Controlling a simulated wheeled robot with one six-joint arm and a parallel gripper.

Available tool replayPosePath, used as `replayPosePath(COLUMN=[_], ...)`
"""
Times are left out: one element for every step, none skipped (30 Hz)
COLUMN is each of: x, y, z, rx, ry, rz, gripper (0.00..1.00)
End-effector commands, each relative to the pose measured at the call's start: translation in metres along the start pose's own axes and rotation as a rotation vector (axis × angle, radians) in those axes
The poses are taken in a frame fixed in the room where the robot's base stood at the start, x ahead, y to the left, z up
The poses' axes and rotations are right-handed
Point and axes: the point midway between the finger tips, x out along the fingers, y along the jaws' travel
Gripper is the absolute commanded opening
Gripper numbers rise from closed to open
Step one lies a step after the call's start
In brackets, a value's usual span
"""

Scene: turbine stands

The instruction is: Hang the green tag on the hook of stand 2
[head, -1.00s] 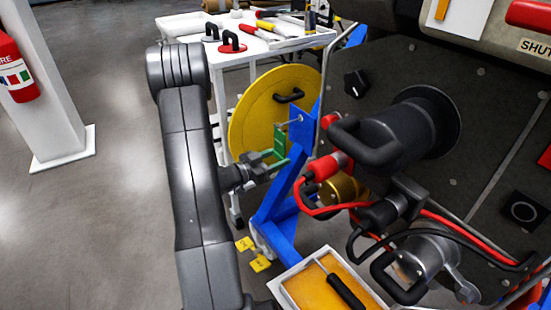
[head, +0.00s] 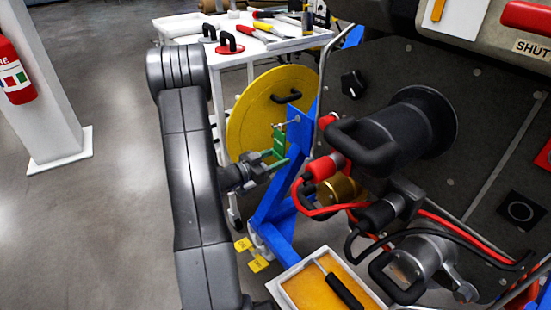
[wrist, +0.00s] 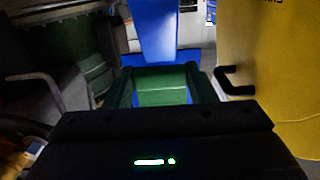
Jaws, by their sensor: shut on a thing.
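The green tag (head: 279,140) stands upright in my gripper (head: 274,164), which is shut on it. In the head view it is just left of the blue upright plate of a stand (head: 299,132). A small light metal peg, likely the hook (head: 297,119), sits near the plate's top; whether the tag touches it I cannot tell. In the wrist view, a green frame-like shape (wrist: 160,71) is ahead of the dark gripper body, with the blue upright (wrist: 155,30) behind it. No stand number is readable.
A yellow disc (head: 255,115) with a black handle stands behind the tag. A white tool cart (head: 190,40) is farther back. Right of the stand are a dark panel (head: 480,130), red hoses and black handles. A white tray (head: 285,290) is in front.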

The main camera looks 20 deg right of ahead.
Motion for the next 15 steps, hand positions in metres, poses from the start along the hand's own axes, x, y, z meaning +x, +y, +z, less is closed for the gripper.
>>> replayPosePath(x=[0.0012, 0.0020, 0.0022, 0.0021, 0.0020, 0.0020, 0.0020, 0.0020, 0.0020, 0.0020, 0.0020, 0.0020, 0.0020, 0.0020, 0.0020], y=[0.0001, 0.0001, 0.0000, -0.0001, -0.0001, -0.0001, 0.0000, 0.0000, 0.0000, 0.0000, 0.0000, 0.0000, 0.0000, 0.0000, 0.0000], z=[-0.0001, -0.0001, -0.0001, 0.0000, 0.0000, 0.0000, 0.0000, 0.0000, 0.0000, 0.0000, 0.0000, 0.0000, 0.0000, 0.0000, 0.0000], rx=[0.000, 0.000, 0.000, 0.000, 0.000, 0.000, 0.000, 0.000, 0.000, 0.000, 0.000, 0.000, 0.000, 0.000, 0.000], ry=[0.000, 0.000, 0.000, 0.000, 0.000, 0.000, 0.000, 0.000, 0.000, 0.000, 0.000, 0.000, 0.000, 0.000, 0.000], rz=[0.000, 0.001, 0.000, 0.000, 0.000, 0.000, 0.000, 0.000, 0.000, 0.000, 0.000, 0.000, 0.000, 0.000, 0.000], gripper=[0.09, 0.09, 0.09, 0.09, 0.09, 0.09, 0.09, 0.56, 0.64, 0.69, 0.75, 0.75, 0.75, 0.75, 0.75])
